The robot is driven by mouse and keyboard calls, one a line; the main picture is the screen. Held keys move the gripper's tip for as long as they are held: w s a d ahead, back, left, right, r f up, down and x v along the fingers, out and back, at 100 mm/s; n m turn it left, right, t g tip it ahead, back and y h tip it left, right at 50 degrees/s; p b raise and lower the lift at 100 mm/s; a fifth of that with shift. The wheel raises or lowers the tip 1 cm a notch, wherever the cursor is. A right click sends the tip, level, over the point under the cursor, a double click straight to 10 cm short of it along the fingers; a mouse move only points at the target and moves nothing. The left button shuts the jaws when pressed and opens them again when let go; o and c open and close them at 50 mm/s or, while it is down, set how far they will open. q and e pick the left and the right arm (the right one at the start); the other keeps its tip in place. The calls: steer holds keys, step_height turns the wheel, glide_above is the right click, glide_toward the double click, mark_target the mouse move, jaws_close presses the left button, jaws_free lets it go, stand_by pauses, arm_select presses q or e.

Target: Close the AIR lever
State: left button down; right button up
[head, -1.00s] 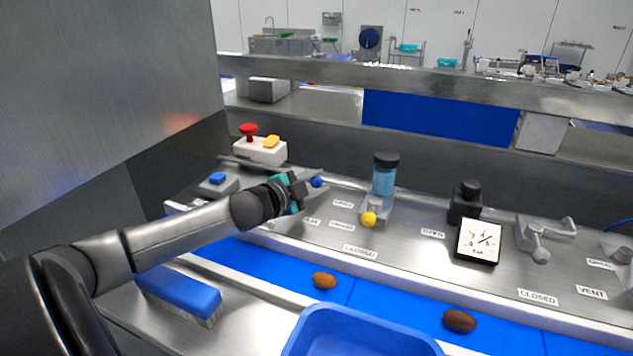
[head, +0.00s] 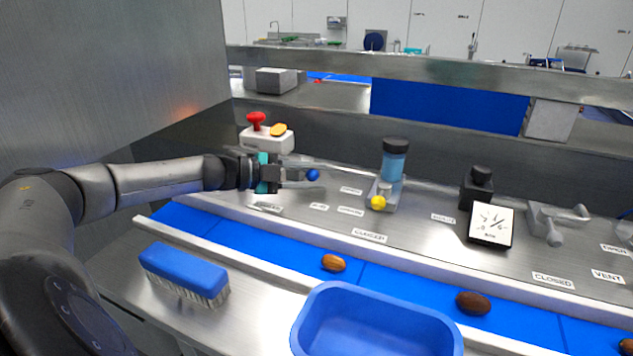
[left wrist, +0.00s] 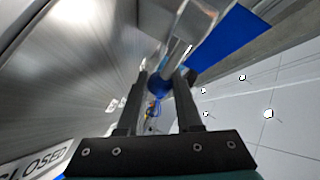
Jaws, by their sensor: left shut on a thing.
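My left gripper (head: 296,176) reaches in from the left over the steel panel. It is shut on a blue ball knob (head: 312,175), which appears to be the end of a lever. In the left wrist view the blue knob (left wrist: 157,86) sits between the two fingertips. The lever's arm is mostly hidden by the gripper, and the small labels near it are too blurred to read, so I cannot confirm the AIR name. A yellow ball knob (head: 378,203) stands to the right, in front of a blue cylinder with a black cap (head: 394,165). My right gripper is out of view.
A white box with a red button (head: 266,138) is behind my left gripper. A gauge (head: 490,224) and a metal lever (head: 554,222) are to the right. In front are a blue belt (head: 400,284) with dates, a brush (head: 184,270) and a blue tub (head: 311,301).

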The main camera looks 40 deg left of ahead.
arm_select(q)
steer(key=shift+s+a+f+m+g+h+b, duration=0.1)
steer(key=shift+s+m+g+h+b, duration=0.2)
steer(key=shift+m+h+b, duration=0.15)
steer(key=c, duration=0.9)
jaws_free()
steer(key=shift+o, duration=0.2)
steer(key=shift+h, duration=0.25)
step_height(320, 180, up, 11)
steer(key=shift+r, duration=0.1)
step_height(320, 180, up, 9)
steer(key=p, duration=0.3)
